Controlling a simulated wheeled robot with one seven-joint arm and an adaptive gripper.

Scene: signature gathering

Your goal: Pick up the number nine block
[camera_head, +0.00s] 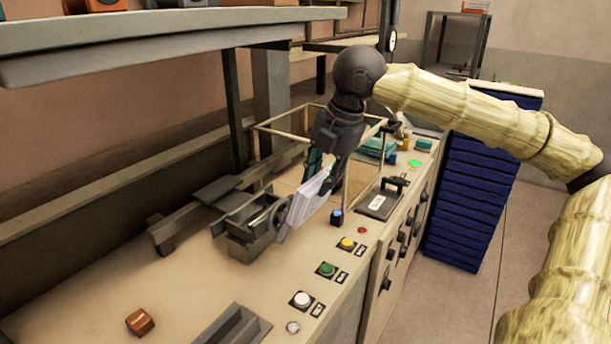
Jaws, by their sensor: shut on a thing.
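My gripper (325,178) hangs over the bench, pointing down. It is shut on a thin pale stack (308,200), which looks like folded white sheets and is held tilted above the bench top. I cannot read any number on it. A small reddish-brown block (140,321) lies on the bench at the lower left, well apart from my gripper. I cannot tell whether it bears a nine. The gripper and the stack hide part of the bench behind them.
Buttons, including a green one (327,269), line the bench's right edge. A clear-sided frame (263,131) is behind my gripper. A shelf (150,45) overhangs the left; blue drawers (467,200) stand right.

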